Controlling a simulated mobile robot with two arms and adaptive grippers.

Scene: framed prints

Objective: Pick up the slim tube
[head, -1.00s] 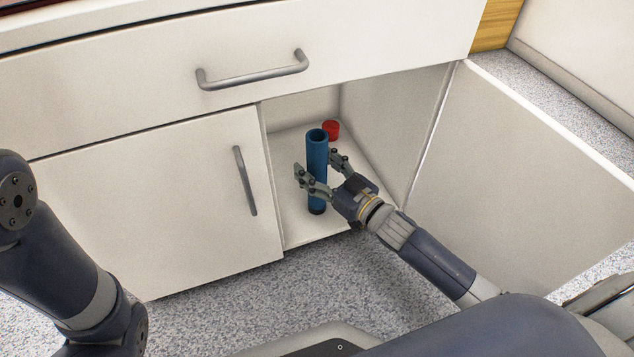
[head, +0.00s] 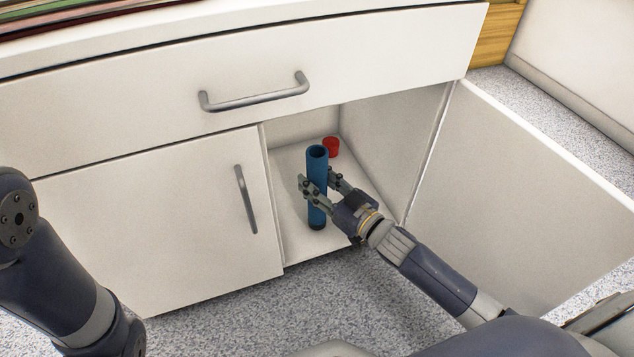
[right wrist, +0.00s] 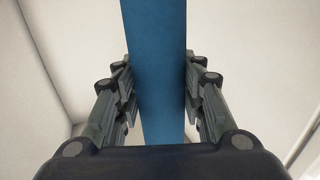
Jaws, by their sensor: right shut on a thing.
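The slim tube (head: 317,165) is blue, tall and upright on the cabinet floor, just inside the open cabinet. My right gripper (head: 317,189) is shut on the tube around its middle, one finger on each side. In the right wrist view, the blue tube (right wrist: 157,70) runs between the two finger pads, which press against it from left and right. My left gripper is not in view; only part of my left arm shows at the left edge.
A small red cylinder (head: 331,147) stands behind the tube, close to its right. The cabinet floor (head: 287,180) is otherwise clear. The open door (head: 530,200) is on the right, a closed door (head: 150,220) on the left, and a drawer (head: 380,75) above.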

